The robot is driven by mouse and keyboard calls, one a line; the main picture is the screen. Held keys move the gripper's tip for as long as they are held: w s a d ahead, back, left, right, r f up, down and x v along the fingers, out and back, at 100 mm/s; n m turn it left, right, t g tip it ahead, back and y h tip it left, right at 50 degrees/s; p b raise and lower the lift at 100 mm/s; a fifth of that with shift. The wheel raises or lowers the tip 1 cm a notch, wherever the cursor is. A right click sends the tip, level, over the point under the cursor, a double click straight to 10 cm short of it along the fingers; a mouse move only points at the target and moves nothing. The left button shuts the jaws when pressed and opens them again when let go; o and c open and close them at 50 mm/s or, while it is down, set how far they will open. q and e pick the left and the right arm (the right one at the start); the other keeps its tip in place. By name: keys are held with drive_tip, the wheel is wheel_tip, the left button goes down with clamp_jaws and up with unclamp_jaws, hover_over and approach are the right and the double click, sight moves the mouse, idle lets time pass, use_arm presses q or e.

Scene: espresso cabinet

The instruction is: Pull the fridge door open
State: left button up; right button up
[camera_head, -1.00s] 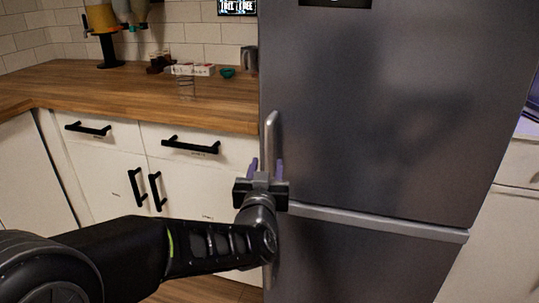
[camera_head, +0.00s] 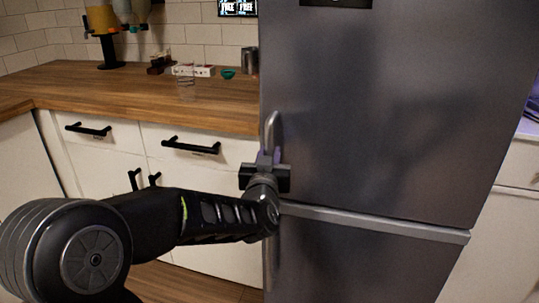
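The grey metal fridge door (camera_head: 390,110) fills the right half of the view and looks closed, flush with the lower door. Its upright silver handle (camera_head: 272,126) runs along the door's left edge. My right gripper is not in view.
The lower fridge door (camera_head: 350,265) has its own handle, partly behind my wrist. Left of the fridge are white cabinets with black handles (camera_head: 190,146) under a wooden counter (camera_head: 130,90). A metal canister (camera_head: 250,61) and a teal bowl (camera_head: 228,74) stand on the counter.

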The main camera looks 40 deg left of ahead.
use_arm(q)
clamp_jaws()
idle(1.0)
